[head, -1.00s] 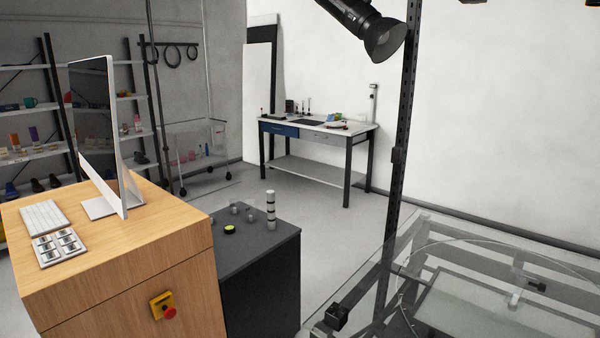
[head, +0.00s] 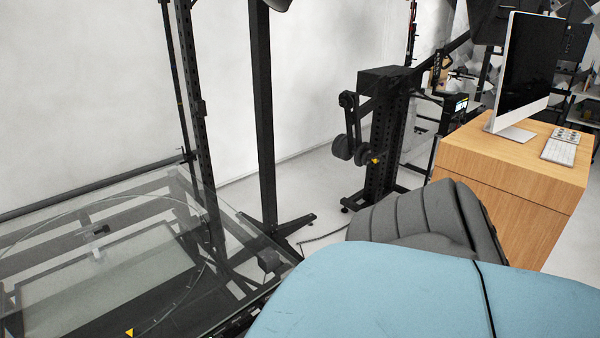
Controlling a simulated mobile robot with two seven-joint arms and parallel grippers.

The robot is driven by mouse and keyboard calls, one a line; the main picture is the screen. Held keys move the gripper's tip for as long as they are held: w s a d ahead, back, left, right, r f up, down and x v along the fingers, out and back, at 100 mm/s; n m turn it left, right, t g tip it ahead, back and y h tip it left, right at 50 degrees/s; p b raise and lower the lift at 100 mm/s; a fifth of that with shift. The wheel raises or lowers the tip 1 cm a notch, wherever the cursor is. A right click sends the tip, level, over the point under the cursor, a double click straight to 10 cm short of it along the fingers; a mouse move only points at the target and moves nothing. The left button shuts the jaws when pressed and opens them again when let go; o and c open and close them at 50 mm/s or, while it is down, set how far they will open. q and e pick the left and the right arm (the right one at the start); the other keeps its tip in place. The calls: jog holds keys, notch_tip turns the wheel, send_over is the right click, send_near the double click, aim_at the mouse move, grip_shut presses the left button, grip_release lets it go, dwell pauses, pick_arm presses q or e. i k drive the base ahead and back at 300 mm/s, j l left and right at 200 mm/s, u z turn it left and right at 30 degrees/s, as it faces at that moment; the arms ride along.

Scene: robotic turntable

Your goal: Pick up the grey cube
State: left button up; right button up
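I cannot make out a grey cube in the head view. Neither of my grippers is in view.
A glass turntable table (head: 60,205) fills the left. Black upright stands (head: 264,120) and a black column (head: 384,140) stand behind. A large blue padded surface (head: 430,300) with a grey ribbed part (head: 415,225) blocks the lower right. A wooden cabinet (head: 510,175) carries a monitor (head: 525,65) and keyboard (head: 559,151).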

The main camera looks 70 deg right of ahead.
aim_at(268, 260)
jog(key=z, duration=0.5)
jog(key=l+z, duration=0.1)
jog(key=z, duration=0.85)
jog(key=i+z, duration=0.1)
jog(key=z, duration=0.4)
